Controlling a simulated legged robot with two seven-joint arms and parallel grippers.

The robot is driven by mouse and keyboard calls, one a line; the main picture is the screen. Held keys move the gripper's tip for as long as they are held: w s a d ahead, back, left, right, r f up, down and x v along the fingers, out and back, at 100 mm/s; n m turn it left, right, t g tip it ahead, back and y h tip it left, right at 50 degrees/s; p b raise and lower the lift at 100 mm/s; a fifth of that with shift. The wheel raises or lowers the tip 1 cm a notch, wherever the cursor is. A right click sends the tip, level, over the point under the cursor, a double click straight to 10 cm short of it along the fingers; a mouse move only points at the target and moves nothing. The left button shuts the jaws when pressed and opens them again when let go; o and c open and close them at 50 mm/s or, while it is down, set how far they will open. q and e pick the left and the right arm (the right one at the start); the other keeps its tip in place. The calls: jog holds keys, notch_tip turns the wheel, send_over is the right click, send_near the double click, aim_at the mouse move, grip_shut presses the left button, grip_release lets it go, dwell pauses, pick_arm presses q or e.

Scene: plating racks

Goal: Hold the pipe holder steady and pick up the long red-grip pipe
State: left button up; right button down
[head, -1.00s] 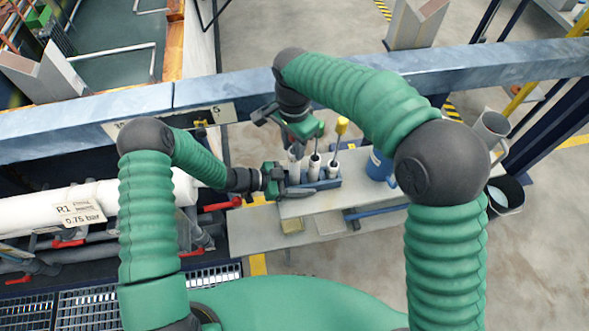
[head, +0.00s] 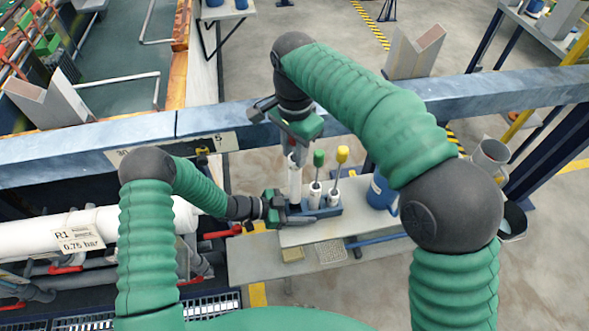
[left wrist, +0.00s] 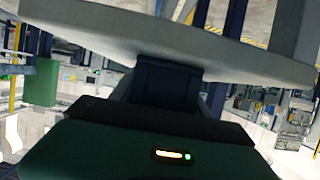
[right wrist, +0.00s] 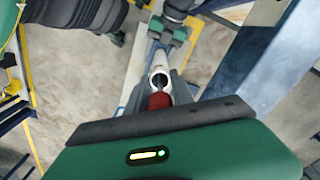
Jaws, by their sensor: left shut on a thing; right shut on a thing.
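The blue pipe holder (head: 325,211) stands on a light bench. My left gripper (head: 283,208) is shut on its left end. The left wrist view shows a grey slab across the jaws, seen too close to identify. My right gripper (head: 298,150) is above the holder's left end, shut on the red grip (right wrist: 159,101), which shows between its jaws in the right wrist view. The white pipe (head: 295,181) hangs upright below that gripper. I cannot tell whether its lower end is clear of the holder.
A green-grip pipe (head: 318,160) and a yellow-grip pipe (head: 341,156) stand in the holder close to the right of the held pipe. A blue mug (head: 380,192) stands right of the holder. A steel beam (head: 215,119) runs behind.

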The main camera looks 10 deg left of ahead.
notch_tip(320, 180, up, 9)
jog(key=shift+r, duration=0.1)
pick_arm(q)
jog(key=o, duration=1.6)
